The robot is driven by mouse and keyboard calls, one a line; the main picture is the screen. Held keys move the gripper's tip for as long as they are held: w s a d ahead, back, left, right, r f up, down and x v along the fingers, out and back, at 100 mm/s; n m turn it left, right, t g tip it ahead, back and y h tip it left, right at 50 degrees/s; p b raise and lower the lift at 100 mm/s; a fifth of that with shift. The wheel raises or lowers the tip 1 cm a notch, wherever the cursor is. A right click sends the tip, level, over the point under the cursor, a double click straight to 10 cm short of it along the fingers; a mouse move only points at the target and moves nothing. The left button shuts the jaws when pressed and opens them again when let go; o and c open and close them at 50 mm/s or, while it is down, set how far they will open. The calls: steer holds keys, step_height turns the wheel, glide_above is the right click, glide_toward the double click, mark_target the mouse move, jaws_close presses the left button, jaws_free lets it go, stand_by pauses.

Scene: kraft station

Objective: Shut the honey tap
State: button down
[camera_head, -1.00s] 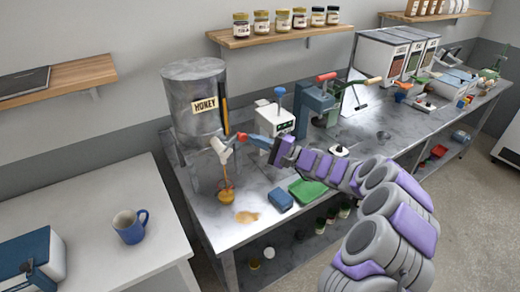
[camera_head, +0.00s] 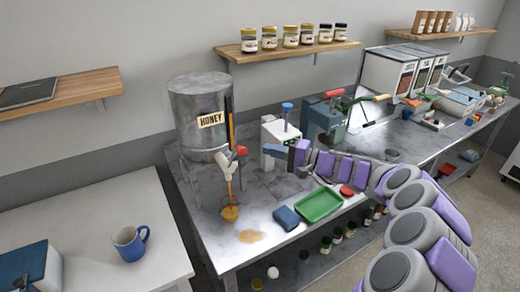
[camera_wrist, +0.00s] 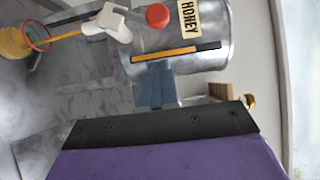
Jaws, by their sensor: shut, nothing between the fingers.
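The grey metal honey tank (camera_head: 198,95) with its HONEY label stands at the back left of the steel bench. Its pale tap (camera_head: 226,162) has a red knob (camera_head: 241,150) on the right; the tap (camera_wrist: 108,24) and knob (camera_wrist: 157,16) also show in the wrist view. A thin amber stream (camera_wrist: 66,37) runs from the spout to a honey-coloured bowl (camera_head: 230,214) below. My gripper (camera_head: 268,150) is shut and empty, right of the knob with a visible gap. Its blue-grey fingers (camera_wrist: 155,85) point toward the tank in the wrist view.
A blue block (camera_head: 287,218) and green tray (camera_head: 319,205) lie to the right. A white device (camera_head: 279,138) stands behind my gripper. A blue mug (camera_head: 130,242) is on the left table.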

steer(key=p+v, duration=0.1)
steer(key=v, duration=0.8)
steer(key=shift+s, duration=0.25)
steer(key=shift+d, duration=0.1)
